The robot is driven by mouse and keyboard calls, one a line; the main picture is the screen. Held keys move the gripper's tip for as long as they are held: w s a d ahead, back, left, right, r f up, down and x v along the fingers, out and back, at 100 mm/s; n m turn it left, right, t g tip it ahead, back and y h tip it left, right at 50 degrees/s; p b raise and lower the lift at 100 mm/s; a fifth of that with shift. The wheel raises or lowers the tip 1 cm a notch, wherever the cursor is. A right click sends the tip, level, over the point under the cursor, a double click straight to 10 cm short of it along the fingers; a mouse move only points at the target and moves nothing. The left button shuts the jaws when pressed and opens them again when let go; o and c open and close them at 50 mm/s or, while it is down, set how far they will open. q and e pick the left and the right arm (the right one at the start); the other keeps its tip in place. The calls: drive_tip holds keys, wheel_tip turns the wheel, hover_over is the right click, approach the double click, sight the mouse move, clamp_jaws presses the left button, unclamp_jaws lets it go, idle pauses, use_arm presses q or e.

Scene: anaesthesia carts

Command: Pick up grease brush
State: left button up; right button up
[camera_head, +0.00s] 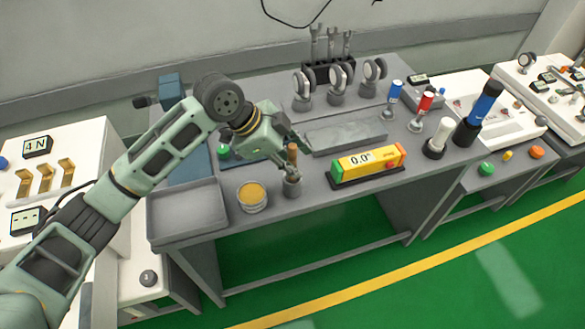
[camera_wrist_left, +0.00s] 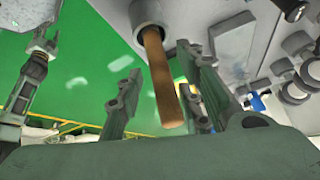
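The grease brush (camera_head: 292,156) shows as an upright brown wooden handle standing in a small grey cup (camera_head: 292,187) near the front edge of the grey bench. Its bristle end is hidden in the cup. My left gripper (camera_head: 297,162) is at the handle from above and behind, with its fingers apart. In the left wrist view, the brush handle (camera_wrist_left: 162,85) lies between the spread fingers, with a gap visible on the left side. The grey cup (camera_wrist_left: 152,16) is beyond the fingertips. An arm that looks like my right one shows small at the left of that view; its finger state is unclear.
A tin with yellow contents (camera_head: 252,196) stands just left of the cup. A yellow-green display block (camera_head: 368,164) lies to the right. An empty grey tray (camera_head: 188,211) is at the bench's left end.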

use_arm(q)
drive_tip(key=shift+r, duration=0.1)
clamp_jaws()
idle(0.3)
